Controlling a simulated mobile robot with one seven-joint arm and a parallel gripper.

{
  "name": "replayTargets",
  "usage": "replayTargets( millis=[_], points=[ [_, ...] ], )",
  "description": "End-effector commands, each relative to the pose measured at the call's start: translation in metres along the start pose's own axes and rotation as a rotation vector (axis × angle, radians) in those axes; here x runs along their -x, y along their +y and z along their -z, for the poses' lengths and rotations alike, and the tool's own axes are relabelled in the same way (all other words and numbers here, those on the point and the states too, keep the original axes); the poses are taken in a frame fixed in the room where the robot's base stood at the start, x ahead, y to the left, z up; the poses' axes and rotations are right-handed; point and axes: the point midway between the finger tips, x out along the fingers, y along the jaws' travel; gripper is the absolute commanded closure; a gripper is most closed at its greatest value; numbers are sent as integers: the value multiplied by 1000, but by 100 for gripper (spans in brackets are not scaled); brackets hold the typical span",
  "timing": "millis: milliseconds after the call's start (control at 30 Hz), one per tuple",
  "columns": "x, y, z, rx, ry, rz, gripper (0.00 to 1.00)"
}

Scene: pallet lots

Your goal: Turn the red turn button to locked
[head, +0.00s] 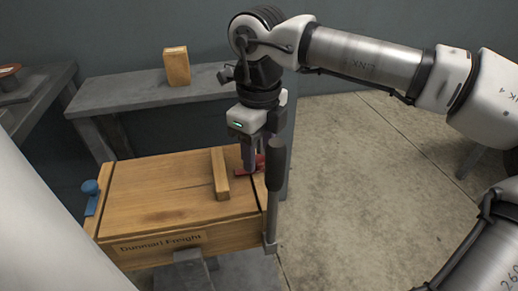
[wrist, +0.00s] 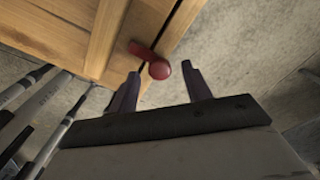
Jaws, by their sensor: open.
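The red turn button (head: 243,170) sits on the right part of the wooden crate's top, partly hidden behind my gripper in the head view. In the wrist view the red turn button (wrist: 158,68) shows a flat bar and a round knob, with the bar lying across the dark seam near the crate's edge. My gripper (head: 253,168) points down over it. In the wrist view my gripper (wrist: 160,82) is open, with one finger on each side of the knob's position; contact cannot be told. The wooden crate (head: 150,200) carries a label on its front.
A blue turn button (head: 91,196) is at the crate's left end. A wooden bar (head: 220,174) lies on the crate top left of my gripper. A grey bench (head: 135,92) with a wooden block (head: 176,66) stands behind. Floor on the right is mostly free.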

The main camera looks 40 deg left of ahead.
Motion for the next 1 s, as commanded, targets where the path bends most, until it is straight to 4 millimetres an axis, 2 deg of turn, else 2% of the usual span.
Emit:
replayTargets(
  millis=[300,500,700,1000],
  points=[
    [71,0,-1,-2,-3,2,52],
    [109,0,0,-1,-2,1,52],
    [128,0,0,-1,-1,0,52],
    [131,0,0,-1,0,0,52]
  ],
)
